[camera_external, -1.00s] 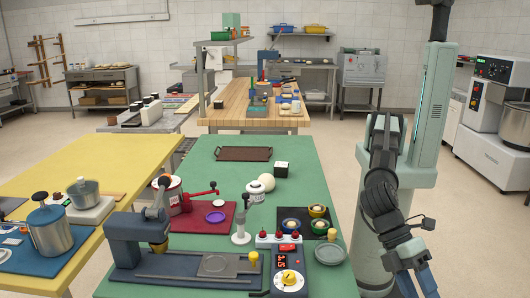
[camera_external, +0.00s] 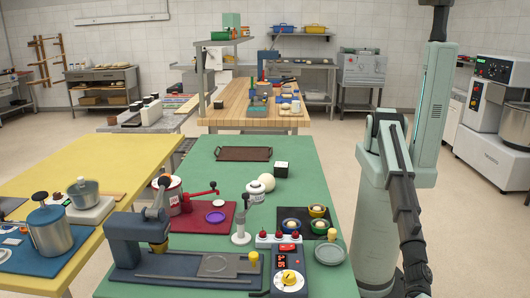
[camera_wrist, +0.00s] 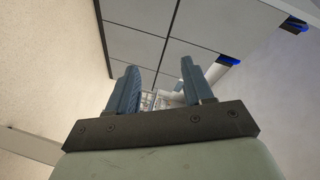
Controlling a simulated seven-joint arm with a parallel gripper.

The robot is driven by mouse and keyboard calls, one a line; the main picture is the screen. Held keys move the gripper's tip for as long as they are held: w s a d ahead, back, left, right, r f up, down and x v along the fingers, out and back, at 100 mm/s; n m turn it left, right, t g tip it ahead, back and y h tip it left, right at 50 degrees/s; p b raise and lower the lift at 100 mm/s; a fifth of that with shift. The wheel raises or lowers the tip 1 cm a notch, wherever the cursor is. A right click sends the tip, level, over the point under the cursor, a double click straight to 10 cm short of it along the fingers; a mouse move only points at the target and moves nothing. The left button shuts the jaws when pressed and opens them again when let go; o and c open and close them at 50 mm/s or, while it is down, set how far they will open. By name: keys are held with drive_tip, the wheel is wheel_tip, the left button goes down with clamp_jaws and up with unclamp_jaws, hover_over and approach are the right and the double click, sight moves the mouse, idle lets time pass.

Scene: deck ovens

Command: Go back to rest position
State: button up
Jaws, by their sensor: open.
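My gripper (camera_wrist: 158,88) shows in the wrist view with its two blue-grey fingers spread apart and nothing between them. Behind the fingers are a pale wall and grey ceiling-like panels. In the external view my arm hangs down at the right, beside the green table (camera_external: 190,157). The gripper end there is low, at or past the bottom edge of the picture, so its fingers cannot be made out.
A yellow table (camera_external: 110,160) is at left. Floor beyond my arm is clear.

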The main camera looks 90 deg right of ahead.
drive_tip(key=w+d+f+t+h, duration=0.2)
drive_tip(key=w+d+f, duration=0.6)
drive_tip(key=w+d, duration=0.25)
drive_tip(key=w+d+f+t+h, duration=0.1)
drive_tip(key=w+d+f+h, duration=0.1)
drive_tip(key=w+d+f, duration=0.85)
drive_tip(key=w+d+f+n+g+h, duration=0.1)
drive_tip(key=w+d+f+g+h, duration=0.2)
drive_tip(key=d, duration=0.9)
drive_tip(key=w+d+f+h, duration=0.25)
drive_tip(key=d+f, duration=0.25)
drive_tip(key=d, duration=0.6)
drive_tip(key=s+d+f+g+h, duration=0.2)
drive_tip(key=d+f+g, duration=0.1)
drive_tip(key=d, duration=0.9)
drive_tip(key=s+d+f+g+h, duration=0.2)
drive_tip(key=s+d, duration=0.1)
drive_tip(key=d, duration=0.9)
drive_tip(key=s+d+r+m+g+h, duration=0.2)
drive_tip(key=s+d+g, duration=0.5)
drive_tip(key=s+d, duration=0.9)
drive_tip(key=shift+s+d+r, duration=0.3)
drive_tip(key=shift+d+r, duration=0.2)
drive_tip(key=shift+d, duration=0.7)
